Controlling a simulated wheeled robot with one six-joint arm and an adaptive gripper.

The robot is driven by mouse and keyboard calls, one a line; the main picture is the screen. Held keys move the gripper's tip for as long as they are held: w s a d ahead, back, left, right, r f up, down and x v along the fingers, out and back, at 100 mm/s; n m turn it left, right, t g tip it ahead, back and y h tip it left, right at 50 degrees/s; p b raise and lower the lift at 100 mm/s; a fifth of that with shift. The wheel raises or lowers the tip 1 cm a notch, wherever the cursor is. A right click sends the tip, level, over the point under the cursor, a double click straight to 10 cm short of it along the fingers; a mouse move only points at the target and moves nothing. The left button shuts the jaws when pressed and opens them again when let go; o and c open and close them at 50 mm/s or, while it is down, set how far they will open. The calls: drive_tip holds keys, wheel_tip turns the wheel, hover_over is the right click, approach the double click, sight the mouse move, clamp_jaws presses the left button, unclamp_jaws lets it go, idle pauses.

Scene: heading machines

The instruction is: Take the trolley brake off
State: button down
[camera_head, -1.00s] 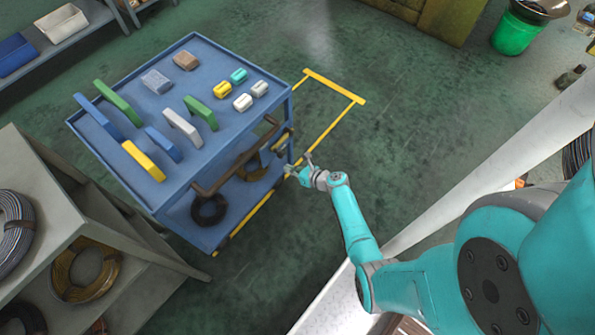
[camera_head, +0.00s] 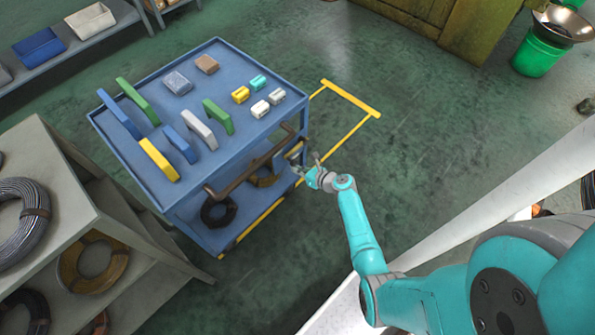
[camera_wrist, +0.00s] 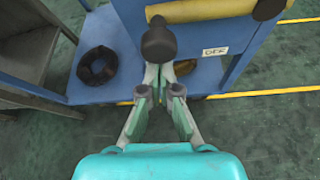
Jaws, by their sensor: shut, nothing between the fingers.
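The blue trolley (camera_head: 190,60) stands left of centre in the head view, with a dark push handle (camera_head: 235,180) along its near side. My gripper (camera_head: 308,167) is beside the handle's right end, at the trolley's near right corner. In the wrist view my gripper (camera_wrist: 160,75) has its fingertips together, with nothing seen between them. A dark rounded knob (camera_wrist: 158,38) shows just past the tips; I cannot tell whether they touch it. A yellowish bar with dark ends (camera_wrist: 215,10) runs behind the knob.
Coloured blocks lie on the trolley's top and a dark coil (camera_head: 218,211) on its lower shelf. A grey rack (camera_head: 60,165) with wire coils stands close at the left. Yellow floor lines (camera_head: 350,99) frame the trolley's place. The floor beyond is open.

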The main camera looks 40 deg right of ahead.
idle(0.3)
wheel_tip(320, 180, up, 3)
drive_tip(key=shift+r+m+y, duration=0.2)
drive_tip(key=shift+m+y, duration=0.8)
drive_tip(key=shift+m, duration=0.1)
wheel_tip(320, 180, up, 5)
drive_tip(key=m+t+y, duration=0.1)
drive_tip(key=m+y, duration=0.2)
drive_tip(key=m, duration=0.1)
hover_over(294, 164)
drive_tip(key=s+d, duration=0.2)
drive_tip(key=shift+w+d+r, duration=0.15)
drive_tip(key=shift+d+r, duration=0.35)
drive_tip(key=shift+d, duration=0.05)
drive_tip(key=shift+w+d+r, duration=0.15)
drive_tip(key=shift+d+r, duration=0.3)
drive_tip(key=shift+d, duration=0.05)
drive_tip(key=shift+r, duration=0.1)
